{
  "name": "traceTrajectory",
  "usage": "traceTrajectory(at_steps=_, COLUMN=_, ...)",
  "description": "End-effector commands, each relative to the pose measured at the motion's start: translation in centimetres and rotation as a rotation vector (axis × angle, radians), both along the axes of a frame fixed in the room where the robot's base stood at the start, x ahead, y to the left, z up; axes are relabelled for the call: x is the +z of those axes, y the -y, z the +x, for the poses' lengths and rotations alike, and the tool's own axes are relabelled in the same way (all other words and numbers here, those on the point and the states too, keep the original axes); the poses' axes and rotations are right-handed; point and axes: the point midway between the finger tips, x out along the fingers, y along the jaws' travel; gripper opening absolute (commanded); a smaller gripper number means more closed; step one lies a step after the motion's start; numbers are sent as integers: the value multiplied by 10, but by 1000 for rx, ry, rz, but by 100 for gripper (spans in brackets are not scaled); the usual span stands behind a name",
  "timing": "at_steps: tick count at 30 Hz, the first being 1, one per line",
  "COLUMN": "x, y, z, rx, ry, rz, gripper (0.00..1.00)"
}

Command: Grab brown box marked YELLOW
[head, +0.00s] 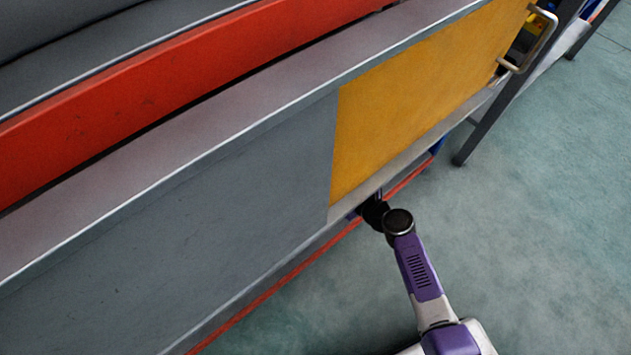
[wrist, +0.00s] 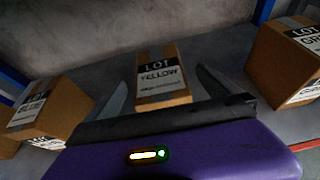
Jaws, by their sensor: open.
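A brown box (wrist: 164,101) with a white label reading "LOT YELLOW" stands in the middle of the wrist view, on a grey shelf. My gripper (wrist: 163,82) is open, with one finger to the left of this box and one to the right. The fingers look apart from its sides, and the box's lower part is hidden behind my gripper's body. In the head view, my arm reaches in under the bench panels, so my gripper's fingers and the box are hidden there.
Another brown labelled box (wrist: 52,106) stands at the left on the shelf (wrist: 222,62), and one (wrist: 285,66) at the right. A grey panel (head: 190,215) and a yellow panel (head: 420,100) rise above my arm. Green floor (head: 540,220) is clear at the right.

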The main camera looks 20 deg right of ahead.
Motion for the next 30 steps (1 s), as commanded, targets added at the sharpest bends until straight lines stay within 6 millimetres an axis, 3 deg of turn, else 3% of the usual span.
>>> traceTrajectory(at_steps=18, x=-30, y=-22, z=61, rx=1, ry=1, rz=-4, gripper=100)
traceTrajectory(at_steps=27, x=-29, y=-23, z=64, rx=1, ry=0, rz=-4, gripper=100)
traceTrajectory(at_steps=30, x=-29, y=-23, z=64, rx=1, ry=0, rz=-4, gripper=80)
